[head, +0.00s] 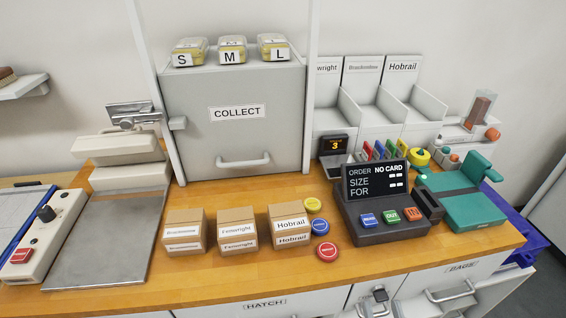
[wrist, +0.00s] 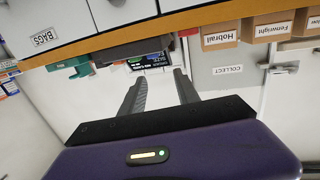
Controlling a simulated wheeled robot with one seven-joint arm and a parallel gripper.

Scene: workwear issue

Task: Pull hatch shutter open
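The hatch shutter, a grey panel (head: 238,135) marked COLLECT, stands between two upright posts at the back of the counter in the head view. It looks lowered, its bottom edge near the counter top. A pale bar handle (head: 243,161) sits low on its face. The COLLECT panel (wrist: 228,85) also shows at the right in the wrist view. My gripper (wrist: 161,75) shows only in the wrist view. Its two fingers are apart with nothing between them, and it is clear of the shutter and handle.
Three labelled cartons (head: 237,230) stand on the wooden counter before the shutter. An order terminal (head: 385,205) and a teal device (head: 465,200) are to the right. Three size-marked packs (head: 232,50) rest atop the shutter housing. A metal plate (head: 105,240) lies left.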

